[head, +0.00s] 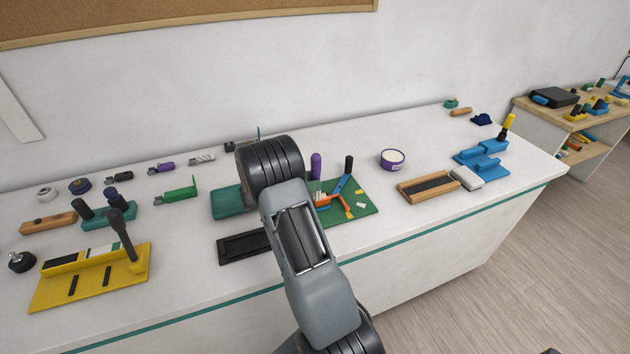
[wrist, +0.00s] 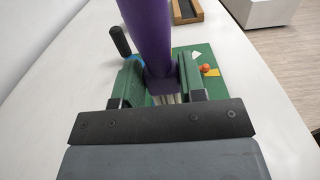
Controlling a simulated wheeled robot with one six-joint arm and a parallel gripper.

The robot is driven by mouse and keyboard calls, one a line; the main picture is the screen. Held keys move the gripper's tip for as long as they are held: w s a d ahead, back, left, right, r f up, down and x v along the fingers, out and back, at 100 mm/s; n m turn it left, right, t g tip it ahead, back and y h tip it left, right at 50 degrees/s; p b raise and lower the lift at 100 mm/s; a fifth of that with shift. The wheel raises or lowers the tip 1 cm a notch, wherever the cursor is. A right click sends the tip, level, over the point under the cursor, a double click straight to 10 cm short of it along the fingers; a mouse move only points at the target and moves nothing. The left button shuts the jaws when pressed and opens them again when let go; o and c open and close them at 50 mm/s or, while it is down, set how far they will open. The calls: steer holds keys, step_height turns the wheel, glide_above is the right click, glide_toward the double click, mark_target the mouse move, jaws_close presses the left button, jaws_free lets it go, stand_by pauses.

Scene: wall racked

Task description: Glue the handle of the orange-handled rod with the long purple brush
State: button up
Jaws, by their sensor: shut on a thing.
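My gripper (wrist: 160,88) is shut on the long purple brush (wrist: 147,35), whose purple handle stands up between the two fingers in the wrist view. A pale part shows below the handle, partly hidden by my gripper. In the head view the brush (head: 316,163) rises beside my arm, over the green board (head: 367,207); my arm hides the gripper there. An orange piece (head: 325,201), apparently the rod's handle, is on the board close right of the brush. In the wrist view only a small orange end (wrist: 205,68) shows, right of my gripper. The rod itself is not clear.
A blue holder (head: 341,184) and an upright black handle (head: 349,165) stand on the board near the brush. A purple-rimmed tub (head: 392,158) and a wooden tray (head: 428,187) are to the right. A black tray (head: 243,245) lies left of my arm.

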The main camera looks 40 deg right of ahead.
steer(key=shift+w+a+f, duration=0.15)
steer(key=shift+w+a, duration=0.1)
steer(key=shift+a, duration=0.4)
steer(key=shift+d, duration=0.1)
steer(key=shift+r+x, duration=0.15)
steer(key=shift+x, duration=0.65)
steer(key=shift+r+x, duration=0.1)
steer(key=shift+x, duration=0.7)
steer(key=shift+f+x, duration=0.1)
steer(key=shift+x, duration=0.75)
steer(key=shift+f+x, duration=0.15)
steer(key=shift+x, duration=0.65)
